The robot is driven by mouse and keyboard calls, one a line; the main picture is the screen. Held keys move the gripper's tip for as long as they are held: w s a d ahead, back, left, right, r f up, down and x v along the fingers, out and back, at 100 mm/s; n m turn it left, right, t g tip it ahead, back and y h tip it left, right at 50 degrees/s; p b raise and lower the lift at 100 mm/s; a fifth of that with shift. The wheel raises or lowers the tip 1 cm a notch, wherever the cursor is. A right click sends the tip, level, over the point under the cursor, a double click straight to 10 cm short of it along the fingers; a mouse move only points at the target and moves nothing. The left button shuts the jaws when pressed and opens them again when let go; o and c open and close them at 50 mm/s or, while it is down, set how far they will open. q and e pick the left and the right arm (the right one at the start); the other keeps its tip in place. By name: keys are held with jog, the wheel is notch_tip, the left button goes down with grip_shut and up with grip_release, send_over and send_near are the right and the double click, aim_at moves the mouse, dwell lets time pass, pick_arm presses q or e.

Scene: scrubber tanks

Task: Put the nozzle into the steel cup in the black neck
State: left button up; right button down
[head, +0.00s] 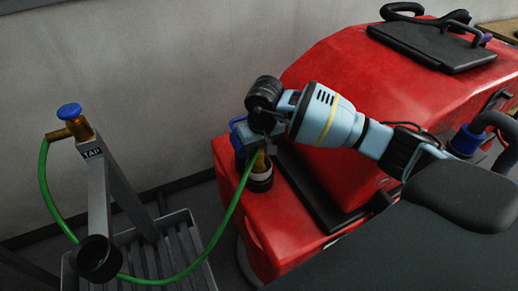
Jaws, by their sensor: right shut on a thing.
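The black neck (261,185) stands on the red scrubber's lower left deck, with the pale steel cup (260,173) showing at its mouth. My right gripper (264,137) is above the neck, shut on the brass-coloured nozzle (260,159) at the end of the green hose (234,205). The nozzle points down, and its lower end is at the cup's mouth. I cannot tell how deep it sits, as the near rim and the gripper hide part of it. My left gripper is not in view.
A blue part (239,137) sits just left of the neck. At left, a grey stand carries the brass tap (76,124) with its blue knob, and a black ring (97,258). The hose hangs from the tap in a loop, over a slatted grey grate (178,247).

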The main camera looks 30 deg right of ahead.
jog(key=shift+f, duration=0.1)
jog(key=c, duration=1.4)
grip_release()
jog(key=shift+f, duration=0.15)
jog(key=o, duration=0.5)
jog(key=shift+c, duration=0.2)
notch_tip(320, 180, up, 12)
jog(key=s, duration=0.1)
jog(key=shift+s+r, duration=0.2)
jog(key=shift+s, duration=0.2)
